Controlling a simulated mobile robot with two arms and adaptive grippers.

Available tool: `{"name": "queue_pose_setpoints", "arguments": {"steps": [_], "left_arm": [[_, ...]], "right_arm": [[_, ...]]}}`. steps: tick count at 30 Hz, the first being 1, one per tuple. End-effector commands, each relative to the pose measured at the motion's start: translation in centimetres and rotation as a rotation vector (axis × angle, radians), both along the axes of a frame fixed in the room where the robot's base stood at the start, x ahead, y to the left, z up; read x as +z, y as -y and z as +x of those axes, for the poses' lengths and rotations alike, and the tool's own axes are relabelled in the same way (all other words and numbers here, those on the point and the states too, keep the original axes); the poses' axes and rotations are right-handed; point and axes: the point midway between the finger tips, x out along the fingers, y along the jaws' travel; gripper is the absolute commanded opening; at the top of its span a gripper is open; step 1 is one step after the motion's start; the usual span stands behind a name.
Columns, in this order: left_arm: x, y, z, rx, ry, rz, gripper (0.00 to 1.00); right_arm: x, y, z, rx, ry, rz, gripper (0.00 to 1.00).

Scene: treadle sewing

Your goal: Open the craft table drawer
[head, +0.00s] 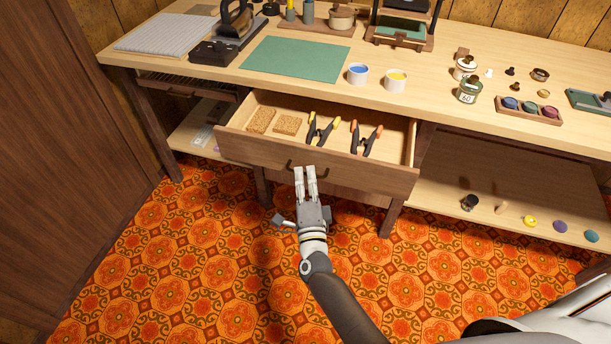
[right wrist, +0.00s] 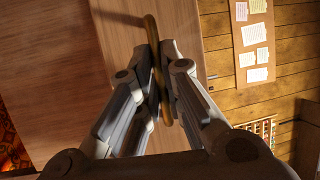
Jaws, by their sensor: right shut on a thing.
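The craft table drawer (head: 350,179) is pulled out from under the wooden craft table (head: 440,104), and its inside shows. Its dark handle (head: 318,174) is on the front panel. My right gripper (head: 305,170) is at the handle, with its fingers shut around it. In the right wrist view the brass-coloured handle (right wrist: 152,50) runs between the fingertips of my right gripper (right wrist: 168,75), against the wooden drawer front (right wrist: 130,40). Inside the drawer are two tan cork-like pieces (head: 288,125) and two plier-like tools (head: 322,129). My left gripper does not show.
A green mat (head: 295,60), a blue paint pot (head: 357,74) and a yellow one (head: 396,80) stand on the tabletop above. A table leg (head: 391,217) is right of my gripper. A lower shelf (head: 480,190) holds small items. The patterned floor before the drawer is clear.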

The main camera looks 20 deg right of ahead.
Motion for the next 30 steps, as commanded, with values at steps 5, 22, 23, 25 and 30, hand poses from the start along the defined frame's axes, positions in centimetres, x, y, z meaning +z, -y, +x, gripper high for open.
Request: {"name": "queue_pose_setpoints", "arguments": {"steps": [5, 22, 23, 25, 30], "left_arm": [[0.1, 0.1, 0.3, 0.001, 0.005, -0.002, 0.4], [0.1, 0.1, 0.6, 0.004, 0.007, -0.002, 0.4], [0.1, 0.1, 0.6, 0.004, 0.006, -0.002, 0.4], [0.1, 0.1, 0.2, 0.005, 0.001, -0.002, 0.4], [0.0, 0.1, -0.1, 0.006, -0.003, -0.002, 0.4]], "right_arm": [[0.0, 0.0, 0.0, 0.0, -0.001, 0.0, 0.0], [0.0, 0.0, 0.0, 0.0, 0.0, 0.0, 0.3], [0.0, 0.0, 0.0, 0.0, 0.0, 0.0, 0.3], [0.0, 0.0, 0.0, 0.0, 0.001, 0.0, 0.3], [-0.2, -0.2, -0.8, 0.0, 0.0, 0.0, 0.3]]}}
